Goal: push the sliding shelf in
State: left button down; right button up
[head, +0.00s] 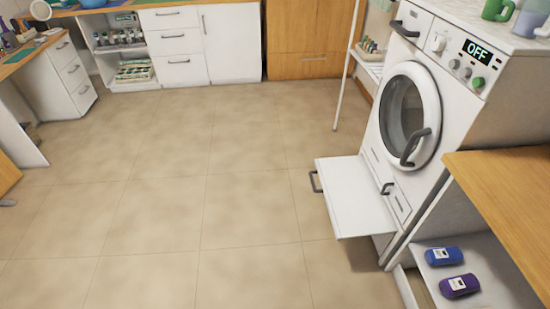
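A white sliding shelf (353,196) sticks out to the left from the lower part of the white washing machine (470,125), below its round door (408,115). The shelf is pulled out and level above the floor. A grey handle (316,181) is on its outer left edge. Neither of my grippers is in the head view, and nothing touches the shelf.
The tiled floor (200,200) left of the shelf is clear. A wooden-topped unit (505,190) at the right holds a blue bottle (443,256) and a purple bottle (459,286) low down. White cabinets (230,42) line the back. A thin white rack (347,62) stands behind the machine.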

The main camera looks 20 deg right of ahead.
aim_at(356, 207)
jog(key=z, duration=0.3)
jog(key=i, duration=1.6)
jog(key=z, duration=1.4)
jog(key=i, duration=0.45)
jog(key=z, duration=0.4)
